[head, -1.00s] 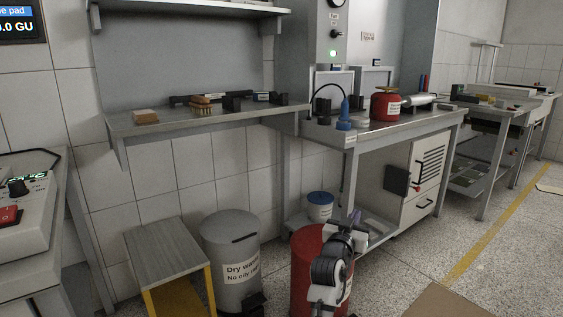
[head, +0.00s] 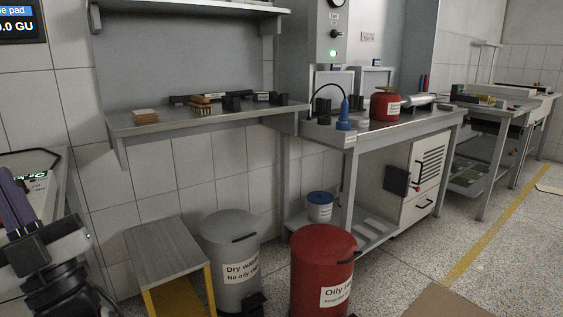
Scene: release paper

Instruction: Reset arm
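My arm stands at the lower left edge of the head view, in front of the grey device there. My gripper (head: 14,203) shows as a purple, upright finger-like part at the left edge. Only part of it is in the picture, so I cannot see whether it is open or shut. I see nothing clearly held in it.
A red oily waste bin (head: 323,270), a grey dry waste bin (head: 231,262) and a grey-topped step stool (head: 168,249) stand on the floor. A wall shelf (head: 205,121) holds brushes. A workbench (head: 400,130) carries a red can (head: 384,106).

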